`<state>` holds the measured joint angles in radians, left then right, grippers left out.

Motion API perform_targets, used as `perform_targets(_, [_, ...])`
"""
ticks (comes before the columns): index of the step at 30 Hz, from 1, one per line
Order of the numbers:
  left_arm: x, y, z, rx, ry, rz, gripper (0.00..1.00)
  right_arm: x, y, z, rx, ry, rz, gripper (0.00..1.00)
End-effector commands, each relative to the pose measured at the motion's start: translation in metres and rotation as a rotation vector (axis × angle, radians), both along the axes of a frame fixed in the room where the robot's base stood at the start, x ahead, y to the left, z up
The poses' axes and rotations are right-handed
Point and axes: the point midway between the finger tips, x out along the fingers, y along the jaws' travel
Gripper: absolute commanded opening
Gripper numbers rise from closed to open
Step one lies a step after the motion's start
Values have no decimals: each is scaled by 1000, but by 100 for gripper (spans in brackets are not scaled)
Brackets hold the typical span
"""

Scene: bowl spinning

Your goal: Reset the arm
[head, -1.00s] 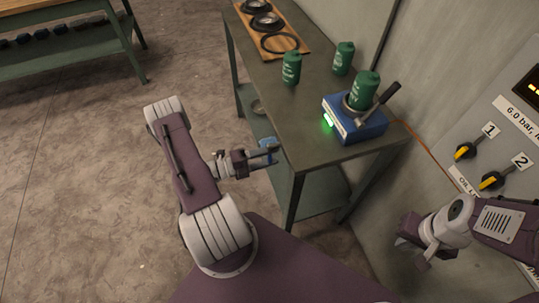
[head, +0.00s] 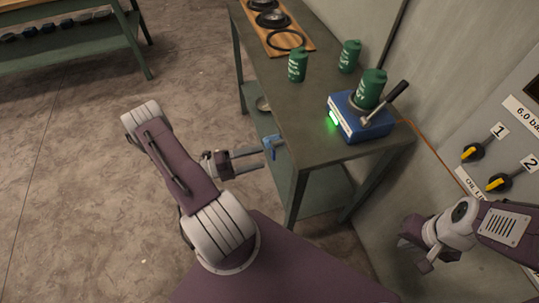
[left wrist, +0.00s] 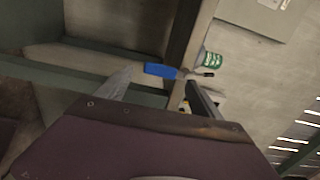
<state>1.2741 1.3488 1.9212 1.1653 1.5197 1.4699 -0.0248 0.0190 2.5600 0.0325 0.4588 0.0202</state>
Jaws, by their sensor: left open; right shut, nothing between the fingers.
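My left gripper (head: 262,158) is open, just left of the near end of the bench (head: 312,112); in the left wrist view its two fingers (left wrist: 160,76) stand apart with nothing between them. A small blue piece (head: 271,145) is at the bench's end just beyond the fingertips, apart from them in the head view. A blue piece also shows past the fingers in the left wrist view (left wrist: 160,70). My right gripper (head: 416,256) is shut and empty, low at the right near the wall.
A blue device (head: 352,124) with a green light and a dark-handled lever bears a green can (head: 371,86). Two more green cans (head: 298,65) (head: 349,56) stand nearby. A wooden board (head: 280,38) holds dark rings. The floor (head: 80,190) at left is clear.

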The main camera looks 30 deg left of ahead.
Motion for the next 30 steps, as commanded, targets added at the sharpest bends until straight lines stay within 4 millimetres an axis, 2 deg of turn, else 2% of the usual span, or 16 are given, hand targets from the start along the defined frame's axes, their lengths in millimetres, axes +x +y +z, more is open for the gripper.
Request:
perform_targets(3, [-15,13,-1,2,0,3,75,0,0,-3,0,0,0,0])
perform_targets(7, [-22,18,0,0,1,0,75,0,0,-4,0,0,0,0])
perform_targets(23, [-22,18,1,4,0,-7,75,0,0,-3,0,0,0,0])
perform_targets(26, [-21,-2,10,116,-23,-128,75,0,0,2,0,0,0,0])
perform_targets(29, [-28,-49,26,413,-132,-462,75,0,0,11,0,0,0,0])
perform_targets(30, [-37,-69,32,562,-220,-644,75,0,0,15,0,0,0,0])
